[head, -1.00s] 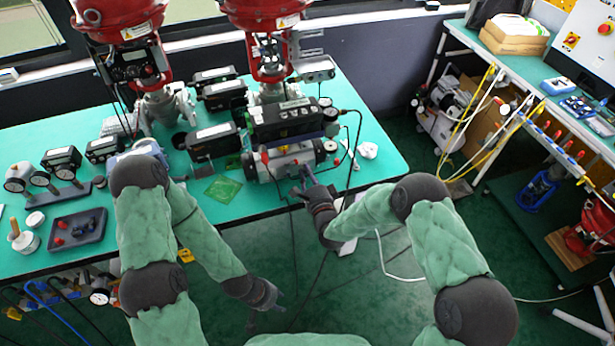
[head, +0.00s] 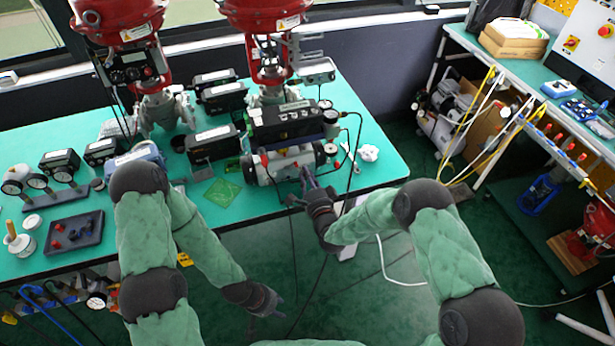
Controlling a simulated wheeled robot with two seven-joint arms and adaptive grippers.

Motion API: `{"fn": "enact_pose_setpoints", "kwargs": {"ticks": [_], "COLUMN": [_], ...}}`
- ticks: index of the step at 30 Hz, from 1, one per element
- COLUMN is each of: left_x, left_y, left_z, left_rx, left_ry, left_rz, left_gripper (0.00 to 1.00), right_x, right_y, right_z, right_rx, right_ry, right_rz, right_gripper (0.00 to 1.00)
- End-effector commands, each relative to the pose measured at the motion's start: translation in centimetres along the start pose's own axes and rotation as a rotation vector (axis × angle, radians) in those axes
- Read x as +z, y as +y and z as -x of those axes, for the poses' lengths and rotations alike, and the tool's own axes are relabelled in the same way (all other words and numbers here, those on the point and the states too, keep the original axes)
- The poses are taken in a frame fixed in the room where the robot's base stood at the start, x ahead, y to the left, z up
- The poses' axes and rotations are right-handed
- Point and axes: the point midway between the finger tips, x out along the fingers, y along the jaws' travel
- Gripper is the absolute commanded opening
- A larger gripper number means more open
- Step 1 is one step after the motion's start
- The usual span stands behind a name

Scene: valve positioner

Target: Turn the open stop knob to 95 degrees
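A silver horizontal cylinder actuator (head: 283,166) with red marks and dark end caps lies near the table's front edge, under a black positioner box (head: 285,121). The open stop knob is too small to make out; the cylinder's right part is partly covered by my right gripper. My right gripper (head: 300,186) is at the front right of the cylinder, with its two fingers spread and nothing visible between them. I cannot tell whether it touches the cylinder. My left gripper (head: 274,303) hangs low in front of the table, away from the actuator; its finger gap is unclear.
The green table (head: 377,140) holds several black boxes, gauges (head: 38,182) and a dark tray (head: 73,234). A green circuit board (head: 221,192) lies left of the cylinder. A white knob-like part (head: 368,152) lies to its right. Thin cables hang past my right gripper.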

Motion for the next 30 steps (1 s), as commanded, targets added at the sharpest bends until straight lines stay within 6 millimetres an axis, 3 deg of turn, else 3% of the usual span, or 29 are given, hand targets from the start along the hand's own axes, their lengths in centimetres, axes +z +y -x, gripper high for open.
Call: {"fn": "enact_pose_setpoints", "kwargs": {"ticks": [2,11,16,30], "left_x": [0.0,0.0,0.0,0.0], "left_y": [0.0,0.0,0.0,0.0], "left_z": [0.0,0.0,0.0,0.0], "left_rx": [0.0,0.0,0.0,0.0], "left_ry": [0.0,0.0,0.0,0.0], "left_rz": [0.0,0.0,0.0,0.0], "left_gripper": [0.4,0.4,0.4,0.4], "right_x": [0.1,0.0,-0.1,0.0], "right_y": [0.1,0.0,0.0,0.1], "right_z": [0.0,0.0,1.1,9.6], "right_rx": [0.002,0.0,0.001,0.002], "right_ry": [-0.001,0.0,0.001,0.0], "right_rz": [0.0,-0.001,-0.001,-0.002], "right_gripper": [0.44,0.44,0.44,0.44]}}
